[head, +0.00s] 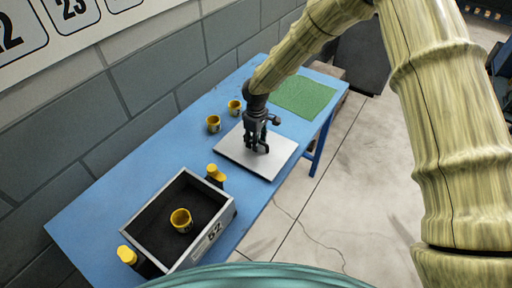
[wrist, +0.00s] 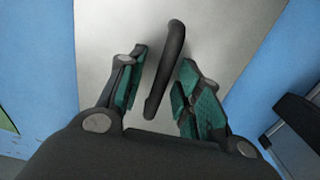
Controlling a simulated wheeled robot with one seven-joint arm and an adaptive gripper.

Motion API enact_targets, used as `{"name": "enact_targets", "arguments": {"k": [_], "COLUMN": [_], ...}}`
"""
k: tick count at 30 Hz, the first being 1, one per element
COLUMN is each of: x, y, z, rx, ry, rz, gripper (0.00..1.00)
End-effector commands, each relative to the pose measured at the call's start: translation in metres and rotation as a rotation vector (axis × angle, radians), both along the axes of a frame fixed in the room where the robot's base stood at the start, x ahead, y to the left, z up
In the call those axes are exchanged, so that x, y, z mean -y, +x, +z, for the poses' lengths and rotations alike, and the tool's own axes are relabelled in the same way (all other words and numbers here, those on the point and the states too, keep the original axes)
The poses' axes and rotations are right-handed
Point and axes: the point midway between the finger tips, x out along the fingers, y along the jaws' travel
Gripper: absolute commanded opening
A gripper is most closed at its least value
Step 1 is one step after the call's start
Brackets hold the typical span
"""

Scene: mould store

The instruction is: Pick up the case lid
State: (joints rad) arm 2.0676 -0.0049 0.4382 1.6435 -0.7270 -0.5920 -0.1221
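The case lid (head: 270,166) is a flat light-grey panel lying on the blue table. A dark bar handle stands up from it; the handle (wrist: 168,68) shows clearly in the wrist view, with the pale lid surface (wrist: 105,40) around it. My gripper (head: 257,148) is right over the lid, pointing down. In the wrist view my gripper (wrist: 164,66) is open, with one green-padded finger on each side of the handle and visible gaps to both. In the head view my gripper mostly hides the handle.
The open grey case (head: 228,214) marked 52, with yellow-topped latches, stands at the table's near end. A green mat (head: 305,95) lies at the far end of the blue table (head: 100,205).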

Motion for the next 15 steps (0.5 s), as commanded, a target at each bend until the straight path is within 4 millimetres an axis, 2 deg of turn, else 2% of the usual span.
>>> {"name": "enact_targets", "arguments": {"k": [1,4,5,15], "x": [0.0,0.0001,0.0001,0.0], "y": [0.0,-0.0001,-0.0001,0.0002], "z": [0.0001,0.0001,0.0001,0.001], "rx": [0.0,0.0,0.0,0.0], "ry": [0.0,0.0,0.0,0.0], "rz": [0.0,0.0,0.0,0.0], "gripper": [0.21,0.03,0.0,0.0]}}
